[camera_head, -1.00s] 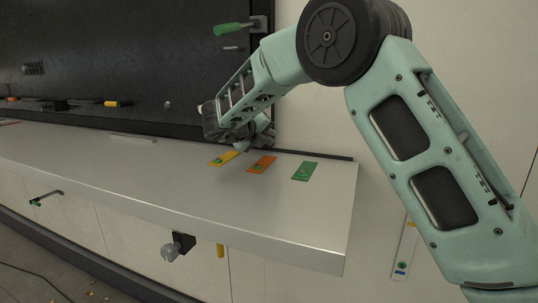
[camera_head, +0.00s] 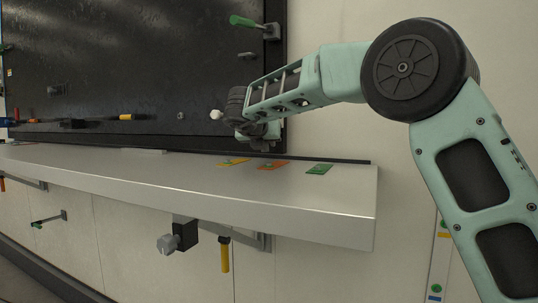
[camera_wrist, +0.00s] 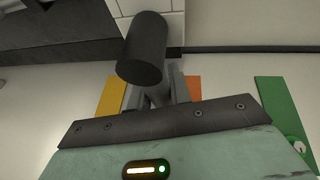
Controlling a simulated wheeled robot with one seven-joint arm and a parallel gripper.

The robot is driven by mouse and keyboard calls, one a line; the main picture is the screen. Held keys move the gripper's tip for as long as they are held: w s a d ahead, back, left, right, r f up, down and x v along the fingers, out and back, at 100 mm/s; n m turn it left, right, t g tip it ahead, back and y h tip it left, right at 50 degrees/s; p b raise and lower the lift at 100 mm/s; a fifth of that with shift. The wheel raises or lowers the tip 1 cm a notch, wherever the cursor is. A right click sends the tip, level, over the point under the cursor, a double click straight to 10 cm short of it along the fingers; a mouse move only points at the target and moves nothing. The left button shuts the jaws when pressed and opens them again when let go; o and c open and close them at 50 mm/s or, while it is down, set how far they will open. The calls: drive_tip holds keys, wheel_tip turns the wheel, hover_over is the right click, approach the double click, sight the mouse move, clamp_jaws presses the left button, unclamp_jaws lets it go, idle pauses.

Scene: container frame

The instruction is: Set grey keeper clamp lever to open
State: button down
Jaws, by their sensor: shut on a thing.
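A dark grey cylindrical grip (camera_wrist: 143,50) stands up between my gripper's fingers in the wrist view, on a lighter grey stem. It appears to be the grey clamp lever's handle. My gripper (camera_wrist: 165,92) is shut on it. In the head view my gripper (camera_head: 258,138) is at the lower right of the dark panel (camera_head: 150,60), just above the shelf. There the arm and gripper hide the lever, and its pivot and angle cannot be made out.
Yellow (camera_head: 233,162), orange (camera_head: 273,165) and green (camera_head: 319,169) plates lie on the metal shelf (camera_head: 200,185). A green-handled lever (camera_head: 247,22) is above my gripper. A grey knob (camera_head: 167,244) and yellow handle (camera_head: 225,256) are under the shelf.

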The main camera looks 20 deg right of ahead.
drive_tip(key=shift+w+a+f+m+b, duration=0.1)
drive_tip(key=shift+a+m+b, duration=0.1)
drive_tip(key=shift+m+b, duration=0.15)
idle(0.3)
drive_tip(key=c, duration=1.3)
unclamp_jaws()
drive_tip(key=b+v, duration=0.1)
drive_tip(key=v, duration=1.6)
drive_tip(key=shift+s, duration=0.25)
